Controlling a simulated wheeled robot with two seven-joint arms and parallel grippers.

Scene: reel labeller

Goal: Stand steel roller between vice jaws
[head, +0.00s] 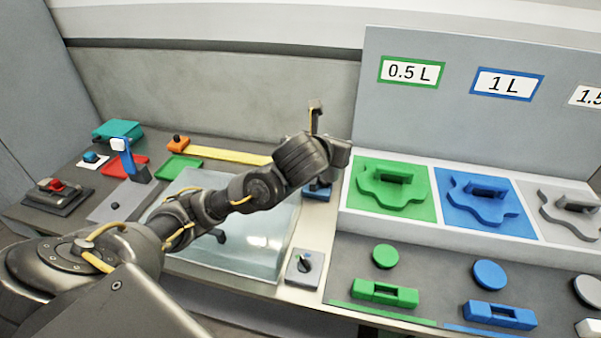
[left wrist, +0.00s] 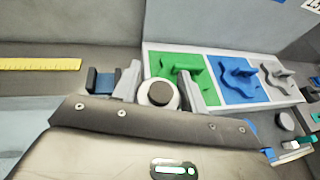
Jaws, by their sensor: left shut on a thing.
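My left gripper (left wrist: 160,88) is shut on the steel roller (left wrist: 158,95), which shows as a pale ring with a dark centre between the two fingers in the left wrist view. In the head view my left arm hides the roller, and the fingertips are not clear. A blue and dark block, apparently the vice (left wrist: 104,80), stands just left of the fingers in the left wrist view. Its blue part also shows in the head view (head: 318,191), below my left wrist and partly hidden by it. The jaw gap cannot be made out. My right gripper is not in view.
A clear cover or tray (head: 262,225) lies under my left arm. A knob box (head: 304,268) stands at the front edge. A green station (head: 423,204) and a blue one (head: 515,221) rise to the right. A yellow strip (head: 225,155) lies at the back.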

